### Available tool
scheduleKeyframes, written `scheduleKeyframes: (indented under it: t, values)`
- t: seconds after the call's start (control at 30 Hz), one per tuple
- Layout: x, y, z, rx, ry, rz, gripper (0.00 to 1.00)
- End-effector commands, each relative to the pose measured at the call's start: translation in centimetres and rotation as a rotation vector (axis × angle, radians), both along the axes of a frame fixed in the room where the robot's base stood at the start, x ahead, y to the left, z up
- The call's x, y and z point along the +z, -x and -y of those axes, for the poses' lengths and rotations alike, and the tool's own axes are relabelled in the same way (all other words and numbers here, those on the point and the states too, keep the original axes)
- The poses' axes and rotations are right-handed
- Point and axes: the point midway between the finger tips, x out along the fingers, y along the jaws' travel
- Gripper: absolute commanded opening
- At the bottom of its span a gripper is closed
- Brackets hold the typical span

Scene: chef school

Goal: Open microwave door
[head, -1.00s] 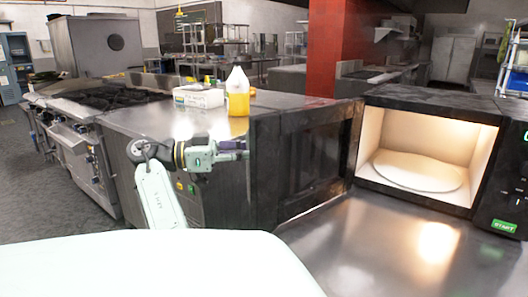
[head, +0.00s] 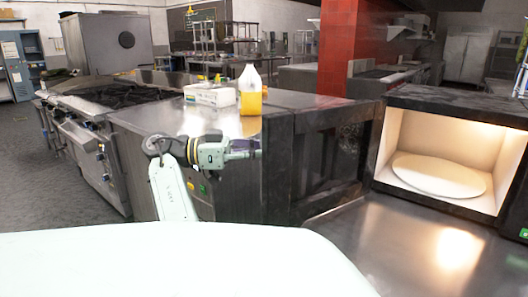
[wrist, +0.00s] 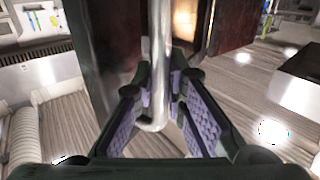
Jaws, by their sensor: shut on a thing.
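The black microwave (head: 465,108) stands on the steel counter at the right of the head view, with its lit cavity and round plate (head: 438,176) showing. Its dark door (head: 322,165) stands wide open, swung out to the left. My gripper (head: 245,150) is at the door's outer end, left of the microwave. In the wrist view my gripper (wrist: 162,88) has its purple-padded fingers on both sides of a pale metal bar handle (wrist: 158,40), shut on it. The handle itself is hard to make out in the head view.
A yellow-filled bottle (head: 250,92) and a white box (head: 209,95) stand on the steel counter behind the door. A stove (head: 115,95) is at the left. The steel counter (head: 400,245) before the microwave is clear. Grey floor (head: 45,170) is open at far left.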

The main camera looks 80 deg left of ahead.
Motion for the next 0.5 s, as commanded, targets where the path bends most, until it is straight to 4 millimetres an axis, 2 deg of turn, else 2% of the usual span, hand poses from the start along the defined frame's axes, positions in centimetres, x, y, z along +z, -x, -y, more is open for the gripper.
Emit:
scheduleKeyframes:
  t: [0.03,0.07,0.3,0.37,0.5]
  values:
    - [0.05,0.05,0.02,0.0,0.0,0.0,0.0]
    - [0.05,0.05,0.02,0.0,0.0,0.0,0.13]
    - [0.03,0.03,0.02,0.0,0.0,0.0,0.29]
    - [0.03,0.02,0.02,0.0,0.0,0.0,0.33]
    - [0.01,0.01,0.02,0.0,0.0,0.0,0.33]
